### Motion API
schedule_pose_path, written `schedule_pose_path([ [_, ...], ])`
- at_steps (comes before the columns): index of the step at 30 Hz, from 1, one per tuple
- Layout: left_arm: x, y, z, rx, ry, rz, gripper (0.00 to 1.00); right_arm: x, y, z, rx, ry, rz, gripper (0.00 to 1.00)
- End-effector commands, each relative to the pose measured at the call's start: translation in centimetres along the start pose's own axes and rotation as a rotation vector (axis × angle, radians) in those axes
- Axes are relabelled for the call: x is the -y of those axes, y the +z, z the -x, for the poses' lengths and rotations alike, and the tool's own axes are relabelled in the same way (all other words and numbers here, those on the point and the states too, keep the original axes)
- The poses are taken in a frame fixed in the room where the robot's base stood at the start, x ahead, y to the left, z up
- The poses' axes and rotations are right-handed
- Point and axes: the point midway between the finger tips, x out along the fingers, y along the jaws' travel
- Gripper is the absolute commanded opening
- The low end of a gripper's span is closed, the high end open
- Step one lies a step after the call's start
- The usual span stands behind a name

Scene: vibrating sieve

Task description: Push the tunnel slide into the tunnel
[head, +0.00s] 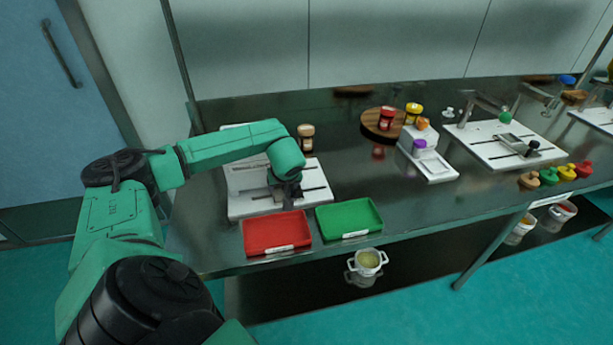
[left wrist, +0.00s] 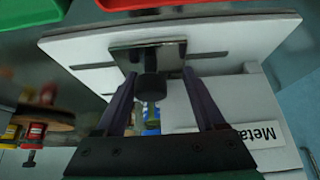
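A white board (head: 238,208) with dark slots lies at the left of the dark bench. In the left wrist view, a shiny metal slide plate (left wrist: 128,60) with a black knob (left wrist: 152,88) lies on it. A white block with a label reading "Metal" (left wrist: 262,132) stands beside the plate; it seems to be the tunnel housing, and its opening is hidden. My left gripper (head: 287,200) points down over the board. In the left wrist view its two fingers (left wrist: 160,77) are apart on either side of the knob, with visible gaps. My right gripper is out of view.
A red tray (head: 275,233) and a green tray (head: 348,219) lie along the front bench edge. A brown-capped jar (head: 306,137) stands behind the board. A round wooden board (head: 371,122), a white scale (head: 430,164) and another white station (head: 490,150) stand to the right.

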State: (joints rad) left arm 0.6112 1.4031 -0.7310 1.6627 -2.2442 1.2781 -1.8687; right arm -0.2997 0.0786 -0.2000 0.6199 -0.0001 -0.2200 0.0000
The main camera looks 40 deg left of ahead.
Motion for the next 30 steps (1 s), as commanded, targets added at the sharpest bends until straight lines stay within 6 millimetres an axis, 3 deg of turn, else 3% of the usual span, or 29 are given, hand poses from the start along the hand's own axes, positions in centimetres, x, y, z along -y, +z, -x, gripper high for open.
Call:
schedule_pose_path([
  [24,5.0,0.0,0.0,-0.001,-0.003,-0.001,0.7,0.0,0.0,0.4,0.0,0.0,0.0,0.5],
  [30,5.2,0.0,0.0,0.0,-0.001,0.0,0.7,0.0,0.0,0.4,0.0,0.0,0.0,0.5],
])
